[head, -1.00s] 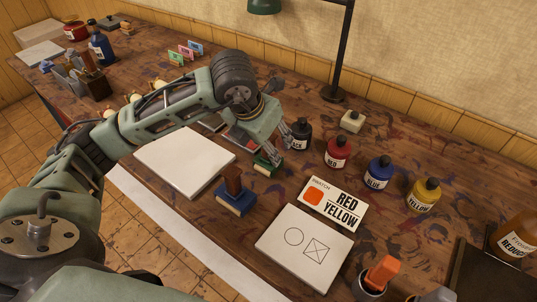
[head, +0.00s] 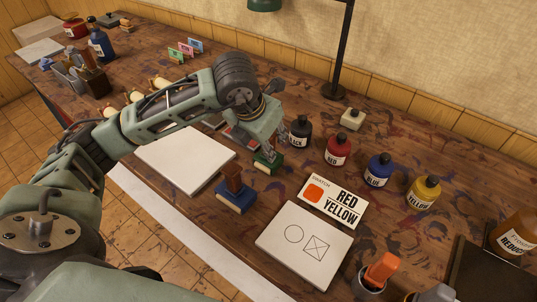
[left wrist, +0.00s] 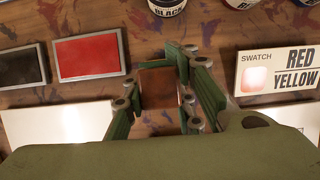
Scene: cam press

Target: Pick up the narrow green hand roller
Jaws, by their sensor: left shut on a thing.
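The narrow green hand roller (head: 267,167) stands on the table in the middle of the head view, with a green body and a pale strip along its lower front. My left gripper (head: 271,149) reaches down over it from above and is shut on it. In the left wrist view, the brown wooden handle (left wrist: 158,88) shows between the green fingers of my left gripper (left wrist: 165,100). The fingers and palm hide part of the roller. I cannot see a clear gap between roller and table. My right gripper is not in view.
A blue hand roller (head: 235,195) stands close in front. Black (head: 300,133), red (head: 338,152), blue (head: 377,172) and yellow (head: 423,194) ink bottles stand behind and right. A swatch card (head: 333,201), a marked white block (head: 304,246) and a blank white slab (head: 185,160) lie around.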

